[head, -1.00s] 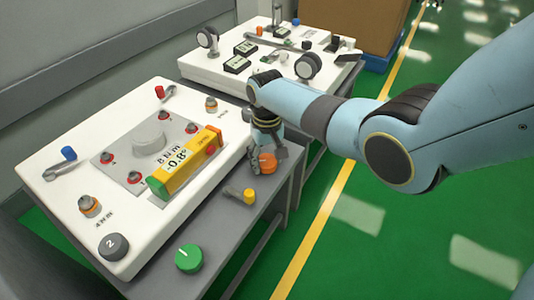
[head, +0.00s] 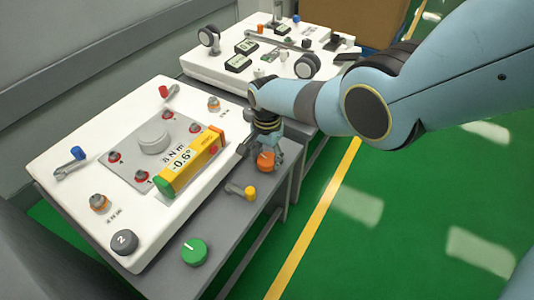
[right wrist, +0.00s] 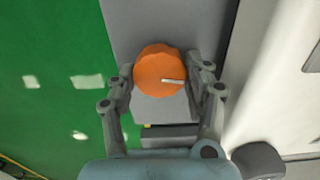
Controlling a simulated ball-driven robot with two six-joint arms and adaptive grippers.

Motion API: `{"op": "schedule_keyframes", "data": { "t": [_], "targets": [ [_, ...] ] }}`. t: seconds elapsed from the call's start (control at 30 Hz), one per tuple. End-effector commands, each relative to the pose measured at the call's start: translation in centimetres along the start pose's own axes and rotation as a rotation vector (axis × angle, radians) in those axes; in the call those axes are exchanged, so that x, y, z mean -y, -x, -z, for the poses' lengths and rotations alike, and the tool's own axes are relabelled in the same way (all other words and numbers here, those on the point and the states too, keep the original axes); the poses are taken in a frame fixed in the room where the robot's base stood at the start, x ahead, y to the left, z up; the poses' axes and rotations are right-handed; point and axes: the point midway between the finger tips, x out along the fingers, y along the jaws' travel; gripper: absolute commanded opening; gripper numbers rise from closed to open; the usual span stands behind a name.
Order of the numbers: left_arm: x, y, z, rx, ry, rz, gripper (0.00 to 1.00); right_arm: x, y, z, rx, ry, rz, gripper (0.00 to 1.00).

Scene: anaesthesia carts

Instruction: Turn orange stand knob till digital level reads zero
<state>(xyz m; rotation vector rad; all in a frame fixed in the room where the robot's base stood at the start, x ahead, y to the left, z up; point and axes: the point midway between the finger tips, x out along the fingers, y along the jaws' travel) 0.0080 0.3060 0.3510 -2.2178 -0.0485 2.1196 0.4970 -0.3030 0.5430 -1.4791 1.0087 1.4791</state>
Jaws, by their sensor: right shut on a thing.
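The orange stand knob (head: 265,161) sits on the grey stand beside the white board. In the right wrist view the orange knob (right wrist: 160,71) has a white pointer line toward the right. My right gripper (head: 266,156) is shut on the knob from above, with one finger on each side of it (right wrist: 162,78). The digital level (head: 190,162), a yellow bar with a green end, lies on the grey plate and reads -0.6°. My left gripper is not in view.
A green knob (head: 194,251) and a yellow-handled lever (head: 247,192) are on the grey stand near the orange knob. A second white board (head: 217,83) with gauges stands behind. Green floor (head: 395,240) is clear at the right.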

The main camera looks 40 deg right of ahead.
Motion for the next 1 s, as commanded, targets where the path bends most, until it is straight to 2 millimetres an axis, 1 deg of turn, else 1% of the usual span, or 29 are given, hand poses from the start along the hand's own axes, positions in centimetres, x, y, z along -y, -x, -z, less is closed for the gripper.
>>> {"op": "schedule_keyframes", "data": {
  "t": [0.6,0.8,1.0],
  "targets": [
    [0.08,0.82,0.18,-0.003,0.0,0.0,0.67,-0.03,0.0,0.01,0.0,-0.583,-0.001,0.19],
    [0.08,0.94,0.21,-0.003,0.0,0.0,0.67,-0.01,0.0,0.02,-0.001,-0.752,0.0,0.19],
    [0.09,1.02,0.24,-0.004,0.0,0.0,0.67,-0.01,0.0,0.02,-0.001,-0.882,0.0,0.19]
  ]
}}
